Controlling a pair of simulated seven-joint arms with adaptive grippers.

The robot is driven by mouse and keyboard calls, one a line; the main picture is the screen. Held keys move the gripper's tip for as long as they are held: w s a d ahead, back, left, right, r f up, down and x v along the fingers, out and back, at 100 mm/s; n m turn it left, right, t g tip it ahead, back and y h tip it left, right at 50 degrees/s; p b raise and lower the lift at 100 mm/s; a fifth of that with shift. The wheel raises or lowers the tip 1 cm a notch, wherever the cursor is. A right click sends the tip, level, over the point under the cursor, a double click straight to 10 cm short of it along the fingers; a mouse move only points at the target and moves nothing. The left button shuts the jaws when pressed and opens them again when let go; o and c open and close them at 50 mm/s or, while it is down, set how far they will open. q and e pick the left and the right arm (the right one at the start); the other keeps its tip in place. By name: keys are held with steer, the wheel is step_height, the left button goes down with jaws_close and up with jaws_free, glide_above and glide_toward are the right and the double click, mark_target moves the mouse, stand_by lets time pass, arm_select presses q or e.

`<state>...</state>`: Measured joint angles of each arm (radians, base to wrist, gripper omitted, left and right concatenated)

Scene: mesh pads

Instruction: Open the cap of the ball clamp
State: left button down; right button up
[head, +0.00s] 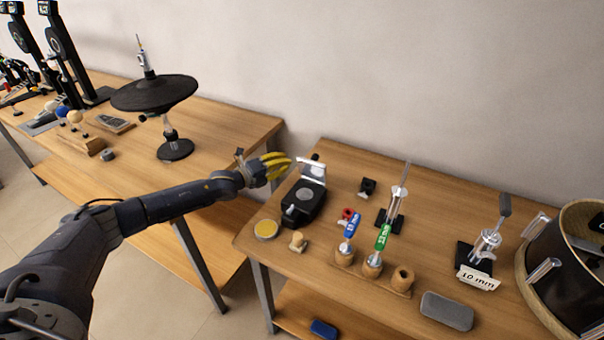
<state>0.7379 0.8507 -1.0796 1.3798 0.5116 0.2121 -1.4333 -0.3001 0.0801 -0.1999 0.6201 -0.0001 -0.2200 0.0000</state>
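A black device (303,203) with a round grey disc on its top and a metal flap (313,169) standing up at its back sits at the left of the right table. It may be the ball clamp, but no label shows this. The flap looks raised off the body. My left gripper (279,165), with yellow fingers, is just left of the flap, at the table's back left edge. I cannot tell if it touches the flap or how far its fingers are apart. My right gripper is not in view.
A round yellow-topped tin (266,229) and a small wooden piece (298,241) lie in front of the device. A wooden holder (345,257) with blue and green handled tools stands to its right. Further right are a "10 mm" stand (481,256), a grey case (447,310) and a drum (570,262).

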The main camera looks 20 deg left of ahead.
mark_target(315, 167)
arm_select(q)
steer(key=s+d+m+g+h, duration=0.1)
steer(key=s+m+g+h, duration=0.2)
steer(key=s+h, duration=0.85)
steer(key=d+r+y, duration=0.1)
steer(key=d, duration=0.2)
steer(key=d+y, duration=0.1)
steer(key=d, duration=0.1)
steer(key=d+r+y, duration=0.1)
steer(key=d, duration=0.2)
steer(key=shift+w+d+r+y, duration=0.3)
steer(key=shift+r+y, duration=0.05)
steer(key=shift+w+r, duration=0.2)
steer(key=shift+w, duration=0.7)
steer(key=shift+w+d+r, duration=0.1)
steer(key=shift+w+r, duration=0.05)
steer(key=shift+w, duration=0.3)
steer(key=shift+w+d+r, duration=0.1)
steer(key=shift+w, duration=0.35)
steer(key=shift+w, duration=0.1)
steer(key=shift+w+r+y, duration=0.2)
steer(key=shift+y, duration=0.2)
steer(key=shift+w+r+n, duration=0.15)
steer(key=shift+n, duration=0.25)
